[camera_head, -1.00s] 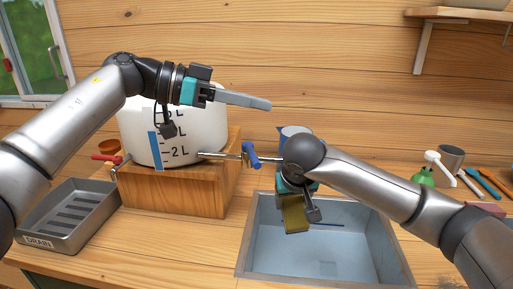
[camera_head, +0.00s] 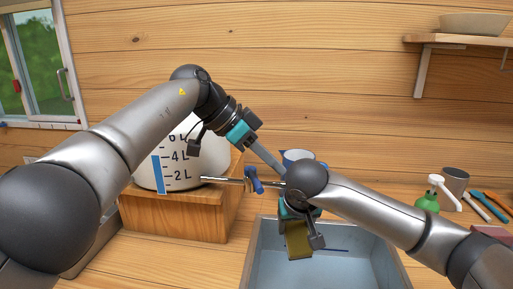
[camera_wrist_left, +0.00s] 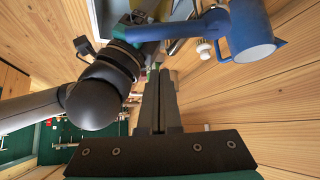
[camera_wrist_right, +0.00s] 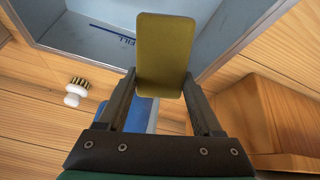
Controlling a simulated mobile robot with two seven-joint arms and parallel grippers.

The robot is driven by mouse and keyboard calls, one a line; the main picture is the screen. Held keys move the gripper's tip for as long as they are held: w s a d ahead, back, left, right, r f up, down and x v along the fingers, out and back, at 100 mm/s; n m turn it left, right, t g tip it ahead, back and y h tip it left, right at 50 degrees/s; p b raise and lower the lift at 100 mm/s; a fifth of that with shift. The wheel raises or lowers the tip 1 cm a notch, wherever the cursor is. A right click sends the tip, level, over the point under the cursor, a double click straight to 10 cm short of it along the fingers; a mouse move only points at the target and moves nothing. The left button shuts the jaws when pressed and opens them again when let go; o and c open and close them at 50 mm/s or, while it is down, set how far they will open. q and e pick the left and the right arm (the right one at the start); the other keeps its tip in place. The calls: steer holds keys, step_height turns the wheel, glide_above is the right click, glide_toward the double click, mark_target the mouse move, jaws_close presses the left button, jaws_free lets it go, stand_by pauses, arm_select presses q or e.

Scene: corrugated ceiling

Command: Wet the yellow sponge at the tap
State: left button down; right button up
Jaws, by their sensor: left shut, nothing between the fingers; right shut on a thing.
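The yellow sponge (camera_head: 298,242) hangs over the sink basin (camera_head: 264,260), gripped by my right gripper (camera_head: 297,222). In the right wrist view the sponge (camera_wrist_right: 165,50) stands between the fingers. The tap (camera_head: 222,179), a metal spout with a blue lever (camera_head: 254,180), sticks out from the white tank (camera_head: 178,165). My right arm's dark joint hides its outer end. My left gripper (camera_head: 281,172) is shut and empty, its fingers slanting down just right of the lever. I cannot tell whether they touch it. No water is visible.
The tank stands on a wooden block (camera_head: 180,215). A blue jug (camera_head: 297,156) is behind my right arm and near the left fingers; it also shows in the left wrist view (camera_wrist_left: 250,30).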

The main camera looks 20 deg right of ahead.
mark_target(253, 182)
arm_select(q)
steer(key=shift+w+a+f, duration=0.15)
steer(key=shift+a+f, duration=0.35)
steer(key=shift+a, duration=0.25)
steer(key=shift+w+a+f, duration=0.1)
steer(key=shift+a+f, duration=0.35)
steer(key=shift+a, duration=0.25)
steer(key=shift+w+a+f, duration=0.1)
steer(key=shift+a, duration=0.55)
steer(key=shift+d, duration=0.1)
